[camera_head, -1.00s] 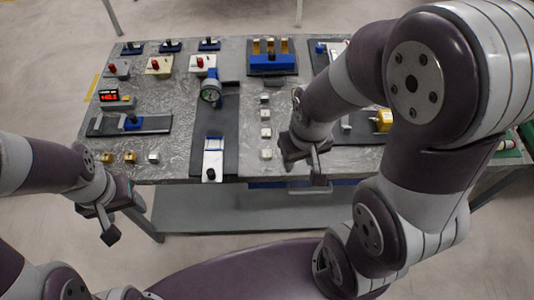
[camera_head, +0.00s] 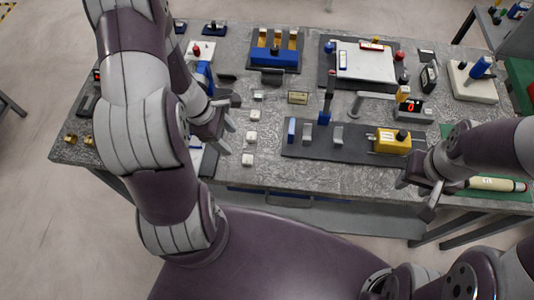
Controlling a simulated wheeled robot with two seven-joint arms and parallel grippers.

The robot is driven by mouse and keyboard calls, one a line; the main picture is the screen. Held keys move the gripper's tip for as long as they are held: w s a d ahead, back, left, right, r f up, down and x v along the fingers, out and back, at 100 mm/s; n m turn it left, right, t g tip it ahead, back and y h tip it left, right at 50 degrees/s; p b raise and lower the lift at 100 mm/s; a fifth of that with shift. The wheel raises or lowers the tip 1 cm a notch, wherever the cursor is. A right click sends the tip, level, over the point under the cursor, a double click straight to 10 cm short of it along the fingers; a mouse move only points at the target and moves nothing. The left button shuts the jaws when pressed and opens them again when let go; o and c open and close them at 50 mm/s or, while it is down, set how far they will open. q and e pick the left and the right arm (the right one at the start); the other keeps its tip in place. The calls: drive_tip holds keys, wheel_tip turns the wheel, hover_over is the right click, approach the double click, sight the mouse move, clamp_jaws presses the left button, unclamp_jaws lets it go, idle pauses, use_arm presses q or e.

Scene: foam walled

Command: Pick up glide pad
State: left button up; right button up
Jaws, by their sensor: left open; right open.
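Several small pale blocks stand in a column on the grey workbench (camera_head: 300,175); one is a small white block (camera_head: 251,137). I cannot tell for sure which thing is the glide pad; these blocks may be glide pads. My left gripper (camera_head: 224,128) is open and empty, above the bench just left of the column of blocks. My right gripper (camera_head: 417,199) is open and empty near the bench's front right edge, beside a green mat. My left arm hides much of the left part of the bench.
A dark strip carries a yellow block (camera_head: 393,141) and blue and grey upright pieces. Behind are a blue fixture (camera_head: 274,52) with wooden pieces, a white plate (camera_head: 365,62) on a dark board, and a red-lit display (camera_head: 408,109). A pale cylinder (camera_head: 492,184) lies at right.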

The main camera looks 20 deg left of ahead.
sight(245, 159)
use_arm(q)
drive_tip(key=f, duration=0.2)
drive_tip(key=f+b, duration=0.1)
drive_tip(key=f, duration=0.1)
drive_tip(key=shift+s+d, duration=0.3)
drive_tip(key=shift+d, duration=0.05)
drive_tip(key=x, duration=0.7)
drive_tip(key=shift+w+d+r, duration=0.15)
drive_tip(key=shift+w+d, duration=0.05)
drive_tip(key=shift+w, duration=0.2)
drive_tip(key=c, duration=1.1)
